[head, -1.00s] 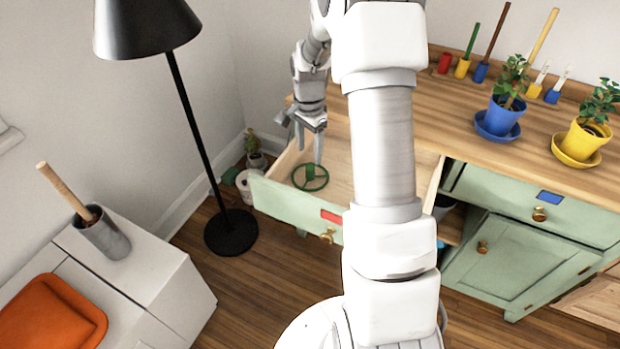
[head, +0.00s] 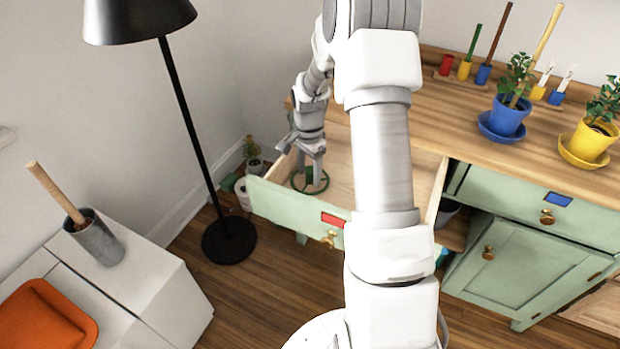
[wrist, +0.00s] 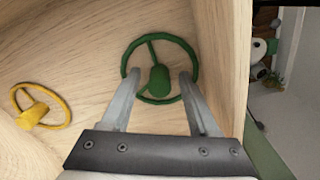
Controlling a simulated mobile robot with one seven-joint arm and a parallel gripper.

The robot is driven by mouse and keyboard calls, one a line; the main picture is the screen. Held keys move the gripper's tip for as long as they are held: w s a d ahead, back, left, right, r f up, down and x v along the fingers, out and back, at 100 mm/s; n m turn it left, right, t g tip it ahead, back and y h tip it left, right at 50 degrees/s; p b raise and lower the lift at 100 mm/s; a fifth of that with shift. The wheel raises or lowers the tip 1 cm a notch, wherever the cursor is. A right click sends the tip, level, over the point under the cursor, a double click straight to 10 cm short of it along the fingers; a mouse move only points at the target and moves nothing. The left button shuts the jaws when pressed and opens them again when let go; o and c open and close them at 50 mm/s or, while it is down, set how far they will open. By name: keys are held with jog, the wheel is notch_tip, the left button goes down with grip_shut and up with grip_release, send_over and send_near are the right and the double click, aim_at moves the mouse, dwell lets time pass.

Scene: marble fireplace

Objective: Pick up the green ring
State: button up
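The green ring (wrist: 157,78), a wheel shape with spokes and a central hub, lies in the open drawer (head: 272,203). In the wrist view my gripper (wrist: 160,74) is open, with one fingertip on each side of the hub, near the ring's left and right rim. The head view shows my gripper (head: 309,180) reaching down into the drawer over the green ring (head: 326,181), which it partly hides. I cannot tell whether the fingers touch the ring.
A yellow ring (wrist: 34,115) lies left of the green one in the wrist view. The drawer's side wall (wrist: 222,60) is close on the right. A black floor lamp (head: 191,125) stands left of the drawer. Potted plants (head: 507,115) stand on the wooden top.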

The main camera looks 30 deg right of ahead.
grip_shut()
jog(key=shift+r, duration=0.1)
